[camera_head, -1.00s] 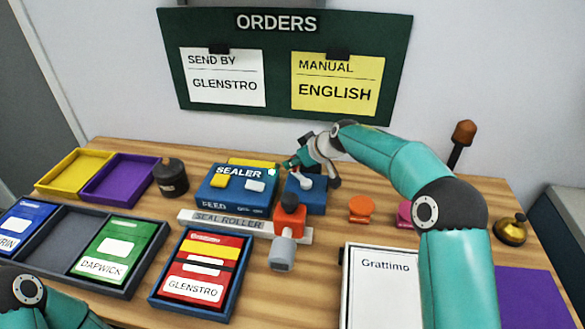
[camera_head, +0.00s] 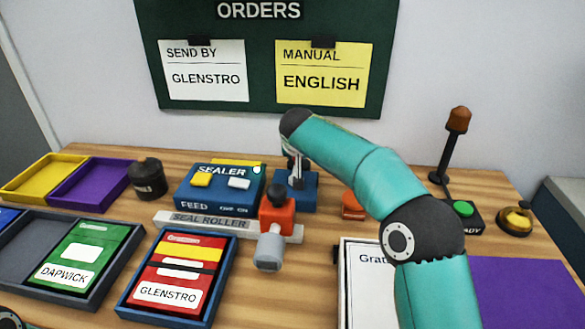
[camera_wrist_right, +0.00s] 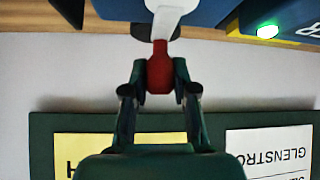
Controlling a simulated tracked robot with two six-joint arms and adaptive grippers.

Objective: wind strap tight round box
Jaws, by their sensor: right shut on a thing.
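My right gripper (camera_wrist_right: 160,76) is shut on a red knob (camera_wrist_right: 160,68) at the end of a pale lever (camera_wrist_right: 163,24) in the right wrist view. The lever belongs to the small blue unit (camera_head: 310,190) beside the sealer (camera_head: 212,190); in the head view my forearm hides most of the hand. The red GLENSTRO box (camera_head: 172,295) lies in a blue tray (camera_head: 222,285) at front left, with yellow and dark bands across it. I cannot tell whether the dark band is the strap. My left gripper is out of view.
The seal roller strip (camera_head: 180,219) and an orange-red clamp-like tool (camera_head: 277,215) lie before the sealer. A green DAPWICK box (camera_head: 85,258), yellow tray (camera_head: 12,193) and purple tray (camera_head: 60,203) are left. A bell (camera_head: 515,221) and green button (camera_head: 463,208) are right.

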